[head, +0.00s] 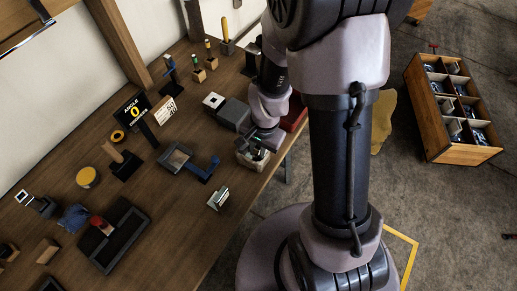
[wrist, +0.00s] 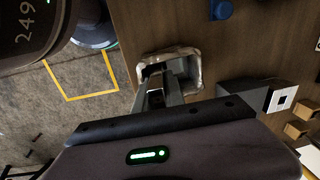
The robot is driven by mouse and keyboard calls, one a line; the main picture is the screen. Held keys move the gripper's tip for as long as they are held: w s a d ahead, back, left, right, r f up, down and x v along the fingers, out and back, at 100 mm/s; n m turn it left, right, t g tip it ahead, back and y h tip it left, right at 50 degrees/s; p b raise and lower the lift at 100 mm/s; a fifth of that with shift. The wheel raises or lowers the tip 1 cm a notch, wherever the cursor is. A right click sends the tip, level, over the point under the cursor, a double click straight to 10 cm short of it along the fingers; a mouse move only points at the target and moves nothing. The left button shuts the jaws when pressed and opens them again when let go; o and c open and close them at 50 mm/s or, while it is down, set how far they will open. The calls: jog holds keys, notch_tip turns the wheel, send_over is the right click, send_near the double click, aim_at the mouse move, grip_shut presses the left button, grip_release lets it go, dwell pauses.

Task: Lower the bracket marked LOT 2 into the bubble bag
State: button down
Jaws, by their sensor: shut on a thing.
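The bubble bag (wrist: 185,55) is a pale, open-topped pouch on the wooden bench. It also shows in the head view (head: 243,160), near the bench's right edge. My gripper (wrist: 157,95) is shut on a small grey metal bracket (wrist: 154,81) at the mouth of the bag. The fingers hide much of the bracket, and I cannot read its marking. I cannot tell how deep it sits in the bag. In the head view my gripper (head: 264,143) is over the bag, partly hidden by my arm.
Another silver bracket (head: 218,198) lies on the bench in front of the bag. A grey block (head: 233,115) and a blue-handled fixture (head: 205,170) stand close by. A red bin (head: 296,113) is behind. A wooden divided crate (head: 452,110) stands on the floor at right.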

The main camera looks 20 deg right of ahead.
dwell(0.4)
jog(key=c, duration=1.3)
grip_release()
jog(key=r+p, duration=0.2)
jog(key=r, duration=0.3)
jog(key=s+r+p, duration=0.1)
jog(key=r+p, duration=0.2)
jog(key=r, duration=0.3)
jog(key=d+r+p, duration=0.1)
jog(key=r+p, duration=0.2)
jog(key=r, duration=0.3)
jog(key=shift+s+d+r, duration=0.1)
jog(key=shift+s+r, duration=0.05)
jog(key=shift+s, duration=0.05)
jog(key=s+a+r+n+t+b, duration=0.1)
jog(key=s+a+r+n+b, duration=0.1)
jog(key=s+r, duration=0.1)
jog(key=s+a+r+n+t+b, duration=0.2)
jog(key=s+r, duration=0.1)
jog(key=r, duration=0.1)
jog(key=s+a+r+n+t+y+b, duration=0.1)
jog(key=s+a+r+b, duration=0.1)
jog(key=s+r+b, duration=0.1)
jog(key=shift+s+a+r+n+t, duration=0.2)
jog(key=shift+s+a+n+t, duration=0.05)
jog(key=shift+n+t, duration=0.15)
